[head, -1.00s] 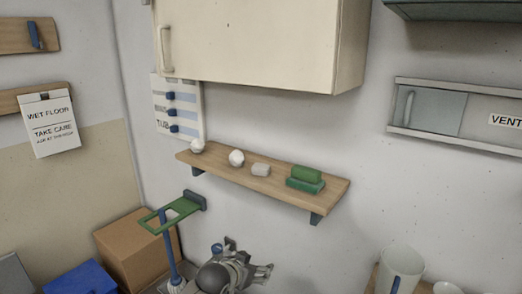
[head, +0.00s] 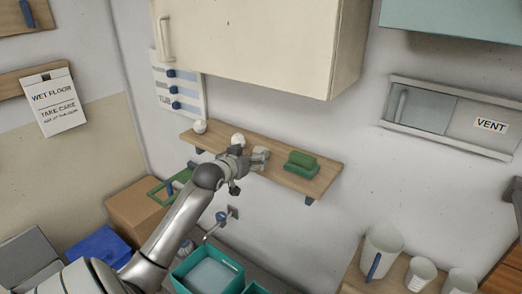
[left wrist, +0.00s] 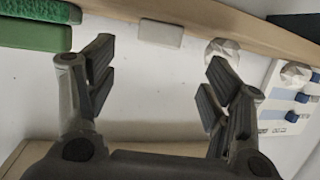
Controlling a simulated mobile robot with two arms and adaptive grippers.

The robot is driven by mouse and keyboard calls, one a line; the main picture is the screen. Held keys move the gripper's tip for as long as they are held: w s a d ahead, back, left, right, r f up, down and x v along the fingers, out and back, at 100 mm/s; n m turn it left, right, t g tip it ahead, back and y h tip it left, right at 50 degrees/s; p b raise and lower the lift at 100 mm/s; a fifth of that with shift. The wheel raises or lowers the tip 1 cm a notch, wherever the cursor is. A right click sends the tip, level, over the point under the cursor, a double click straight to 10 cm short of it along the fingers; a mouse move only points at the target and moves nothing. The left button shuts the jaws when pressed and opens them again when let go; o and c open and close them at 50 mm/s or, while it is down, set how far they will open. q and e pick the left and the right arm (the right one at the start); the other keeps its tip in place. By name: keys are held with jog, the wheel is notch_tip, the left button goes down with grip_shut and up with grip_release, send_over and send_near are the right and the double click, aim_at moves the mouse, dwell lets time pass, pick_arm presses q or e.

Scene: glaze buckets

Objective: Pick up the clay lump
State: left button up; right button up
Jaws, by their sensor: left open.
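Two whitish faceted lumps sit on the wooden wall shelf; the pictures do not settle which one is the clay lump. One lump (head: 199,126) is at the shelf's left end. The other lump (head: 238,138) is right of it, partly behind my left gripper (head: 250,162). In the left wrist view the lumps show at upper right: the nearer one (left wrist: 224,47) behind a fingertip, the farther one (left wrist: 295,73) near the wall chart. My left gripper (left wrist: 158,85) is open and empty, at the shelf's front edge. My right gripper is not in view.
A cream cabinet (head: 250,45) hangs above.

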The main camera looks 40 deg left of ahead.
aim_at(261, 149)
pick_arm(q)
jog(key=shift+p+x, duration=0.5)
jog(key=shift+x, duration=0.5)
jog(key=p+x, duration=0.2)
jog(key=x, duration=0.1)
jog(key=shift+w, duration=0.45)
jog(key=shift+w+f, duration=0.2)
jog(key=shift+w, duration=0.15)
jog(key=shift+s, duration=0.1)
jog(key=shift+c, duration=0.3)
jog(key=c, duration=1.1)
jog(key=shift+a, duration=0.1)
